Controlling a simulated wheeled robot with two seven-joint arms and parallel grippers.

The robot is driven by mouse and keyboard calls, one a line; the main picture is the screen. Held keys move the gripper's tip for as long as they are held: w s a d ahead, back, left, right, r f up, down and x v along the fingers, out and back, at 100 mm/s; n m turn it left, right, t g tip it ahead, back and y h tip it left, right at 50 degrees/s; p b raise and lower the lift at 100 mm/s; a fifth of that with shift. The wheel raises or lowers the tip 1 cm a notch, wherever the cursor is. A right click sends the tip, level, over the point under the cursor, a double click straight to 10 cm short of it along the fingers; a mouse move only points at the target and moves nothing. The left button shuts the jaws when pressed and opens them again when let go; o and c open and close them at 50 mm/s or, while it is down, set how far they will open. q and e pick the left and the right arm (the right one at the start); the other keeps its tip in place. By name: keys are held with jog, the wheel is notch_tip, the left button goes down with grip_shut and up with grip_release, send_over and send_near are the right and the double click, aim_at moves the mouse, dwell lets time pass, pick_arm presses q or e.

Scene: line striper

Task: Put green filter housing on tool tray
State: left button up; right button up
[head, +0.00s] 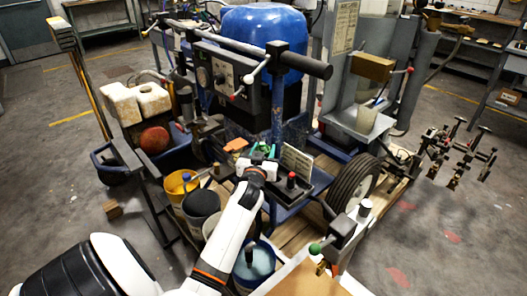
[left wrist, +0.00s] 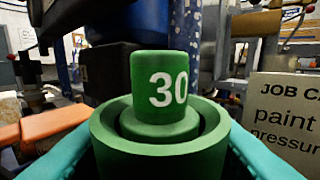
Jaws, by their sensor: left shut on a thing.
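The green filter housing fills the middle of the left wrist view (left wrist: 165,120), a stepped cylinder marked 30, upright. My left gripper (head: 262,158) is shut on it, with teal fingers on both sides. In the head view only small green bits of the housing show at the fingertips. My right gripper is not in view.
A job card (head: 297,160) stands just right of the gripper, also large in the left wrist view (left wrist: 283,115). An orange block (head: 236,145) lies to the left. A red-topped black object (head: 291,181) stands near the gripper. Paint buckets (head: 201,205) stand left of my arm.

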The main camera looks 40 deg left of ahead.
pick_arm(q)
jog(key=o, duration=1.2)
jog(key=shift+f, duration=0.1)
jog(key=shift+r, duration=0.2)
jog(key=v, duration=1.2)
jog(key=shift+f, duration=0.1)
